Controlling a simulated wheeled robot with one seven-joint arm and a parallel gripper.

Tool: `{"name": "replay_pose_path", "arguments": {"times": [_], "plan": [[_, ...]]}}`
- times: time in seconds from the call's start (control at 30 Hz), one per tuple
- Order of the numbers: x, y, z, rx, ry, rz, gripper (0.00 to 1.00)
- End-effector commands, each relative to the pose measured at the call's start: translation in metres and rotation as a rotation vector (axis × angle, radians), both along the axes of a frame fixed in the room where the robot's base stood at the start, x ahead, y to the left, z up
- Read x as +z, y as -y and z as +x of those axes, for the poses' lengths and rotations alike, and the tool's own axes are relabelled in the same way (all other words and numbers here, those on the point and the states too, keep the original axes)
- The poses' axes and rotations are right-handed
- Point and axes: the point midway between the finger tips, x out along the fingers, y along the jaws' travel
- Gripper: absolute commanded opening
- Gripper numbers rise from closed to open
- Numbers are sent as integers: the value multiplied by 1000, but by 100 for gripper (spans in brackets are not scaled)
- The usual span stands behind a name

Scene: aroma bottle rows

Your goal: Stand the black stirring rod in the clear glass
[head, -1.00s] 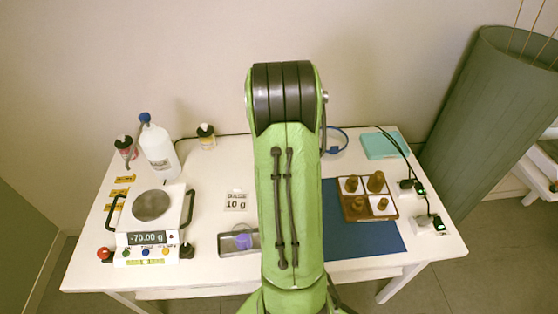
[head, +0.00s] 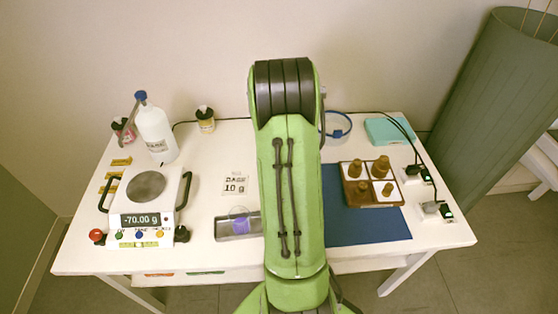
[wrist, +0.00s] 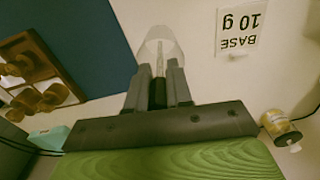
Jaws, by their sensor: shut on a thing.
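My gripper (wrist: 158,92) shows in the wrist view, its two dark fingers close together around a dark piece, the black stirring rod (wrist: 158,95). A thin greyish length runs on from it, seen within the outline of the clear glass (wrist: 149,44). The glass is just beyond the fingertips, on the white table between the blue mat and the BASE card. Whether the rod is inside the glass or only in line with it, I cannot tell. In the head view my arm hides the gripper, the rod and this glass.
The head view shows a balance (head: 147,220) reading -70.00 g, a white bottle (head: 156,132), a metal tray (head: 224,229) with a purple thing, a blue mat (head: 350,225) and a wooden tray (head: 374,201) with amber bottles. A BASE 10 g card (wrist: 239,30) lies beside the glass.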

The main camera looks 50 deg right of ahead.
Motion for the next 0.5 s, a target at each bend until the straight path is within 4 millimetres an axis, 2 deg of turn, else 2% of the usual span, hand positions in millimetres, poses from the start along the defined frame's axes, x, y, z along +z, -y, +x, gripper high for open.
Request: {"name": "replay_pose_path", "arguments": {"times": [0.07, 0.1, 0.3, 0.5], "plan": [[1, 0, 0, 0, 0, 0, 0], [1, 0, 0, 0, 0, 0, 22], [1, 0, 0, 0, 0, 0, 50], [1, 0, 0, 0, 0, 0, 50]]}}
